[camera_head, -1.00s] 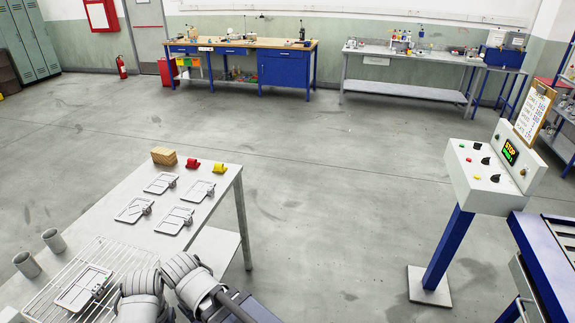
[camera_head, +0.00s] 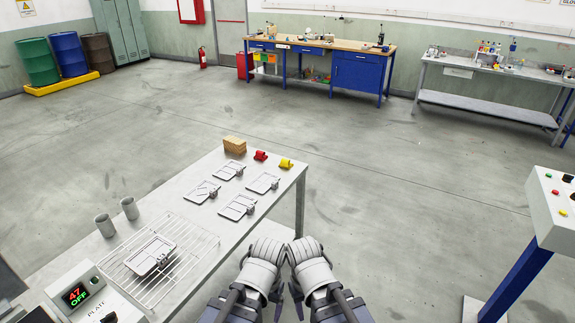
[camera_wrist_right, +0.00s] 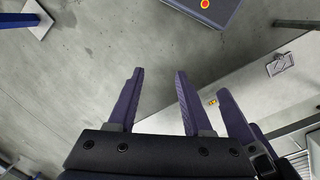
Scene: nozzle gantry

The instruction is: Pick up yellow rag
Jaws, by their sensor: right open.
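The yellow rag (camera_head: 286,163) is a small rolled bundle near the far right corner of the grey table (camera_head: 291,180) in the head view. A red rag (camera_head: 260,155) lies just left of it. My right gripper (camera_wrist_right: 160,75) is open and empty in the right wrist view, with bare floor behind its fingers.
A brown block (camera_head: 235,145) stands left of the red rag. Several metal trays, a wire rack (camera_head: 195,245), two grey cups and a plate controller (camera_head: 80,297) are on the table. A control pedestal (camera_head: 553,208) stands at right. The floor between is clear.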

